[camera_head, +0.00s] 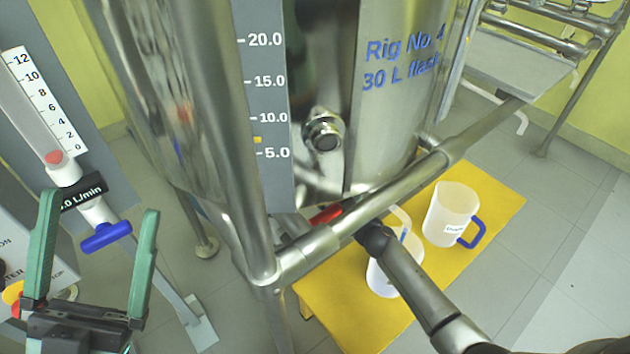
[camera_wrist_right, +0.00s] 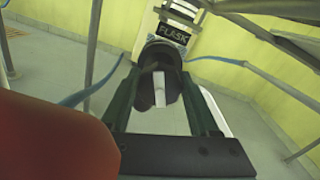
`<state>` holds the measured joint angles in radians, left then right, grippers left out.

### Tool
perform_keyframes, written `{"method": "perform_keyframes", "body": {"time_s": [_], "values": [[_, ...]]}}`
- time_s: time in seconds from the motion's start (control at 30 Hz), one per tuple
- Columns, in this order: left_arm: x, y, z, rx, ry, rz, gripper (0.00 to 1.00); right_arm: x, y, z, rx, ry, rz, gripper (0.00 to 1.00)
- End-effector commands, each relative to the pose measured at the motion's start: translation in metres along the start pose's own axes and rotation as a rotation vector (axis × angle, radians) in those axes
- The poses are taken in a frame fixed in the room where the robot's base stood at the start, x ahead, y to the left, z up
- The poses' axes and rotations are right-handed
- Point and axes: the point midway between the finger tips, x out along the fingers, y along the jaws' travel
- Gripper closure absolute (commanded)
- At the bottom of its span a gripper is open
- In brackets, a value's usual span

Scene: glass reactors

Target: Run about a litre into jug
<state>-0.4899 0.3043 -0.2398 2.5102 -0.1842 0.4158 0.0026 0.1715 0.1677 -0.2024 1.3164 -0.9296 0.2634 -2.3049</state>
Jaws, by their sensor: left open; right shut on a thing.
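Two white jugs stand on a yellow platform: one with a blue handle (camera_head: 452,214) to the right, and one (camera_head: 393,267) partly hidden by my right arm. The steel vessel (camera_head: 400,130) rises behind them, with a red part (camera_head: 326,214) low under it. My left gripper (camera_head: 97,205) is open and empty at lower left. My right gripper is hidden under the rail in the head view. In the right wrist view my right gripper (camera_wrist_right: 160,82) is shut on a dark rounded part (camera_wrist_right: 146,92) in front of a FLASK label (camera_wrist_right: 174,33).
A steel rail (camera_head: 350,215) crosses in front of the vessel, above the platform (camera_head: 480,215). A flow meter with a blue handle (camera_head: 106,237) stands beside my left gripper. A large red shape (camera_wrist_right: 45,140) fills the wrist view's lower left.

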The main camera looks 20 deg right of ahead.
Motion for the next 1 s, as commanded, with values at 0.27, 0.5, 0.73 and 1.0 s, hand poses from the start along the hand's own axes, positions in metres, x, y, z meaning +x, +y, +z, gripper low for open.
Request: {"method": "perform_keyframes", "body": {"time_s": [0.27,0.5,0.73,1.0], "values": [[-0.0018,0.0006,0.0017,-0.002,0.001,0.000,0.05,-0.0003,0.0001,-0.0011,0.127,0.001,0.001,0.94],[-0.0023,0.0008,0.0024,-0.004,-0.001,0.000,0.05,-0.0004,-0.0006,-0.0008,0.247,0.001,0.000,0.94],[-0.0022,0.0011,0.0026,-0.004,-0.002,0.001,0.05,-0.0004,-0.0005,-0.0008,0.250,0.001,0.000,0.94],[-0.0022,0.0013,0.0027,-0.004,-0.002,0.002,0.05,-0.0003,-0.0005,-0.0005,0.248,0.001,0.000,0.11]]}}
